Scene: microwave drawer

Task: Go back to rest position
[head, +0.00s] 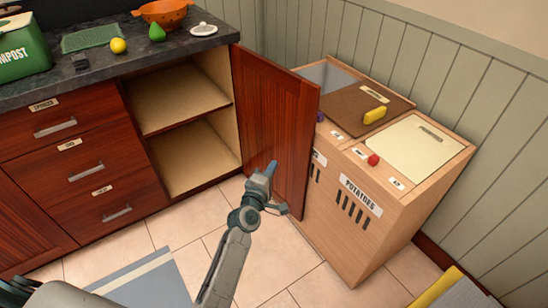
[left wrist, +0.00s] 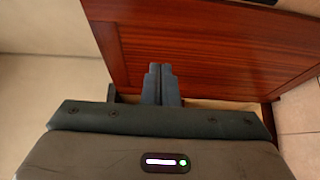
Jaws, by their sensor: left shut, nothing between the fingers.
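My left gripper (head: 270,168) is in front of the open cabinet door (head: 275,115), low near its bottom part in the head view. In the left wrist view its two fingers (left wrist: 160,72) are together and hold nothing, with the red-brown door (left wrist: 220,40) just beyond them. I cannot tell whether the fingertips touch the door. The cabinet (head: 195,160) behind the door stands open, with an empty shelf and an empty floor.
A wooden bin unit (head: 365,235) labelled POTATOES stands close right of the door. Drawers (head: 85,170) are on the left. The counter (head: 100,75) holds a lemon (head: 118,45), a green pear (head: 157,32) and an orange colander (head: 163,12). A mat (head: 150,280) lies on the tiled floor.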

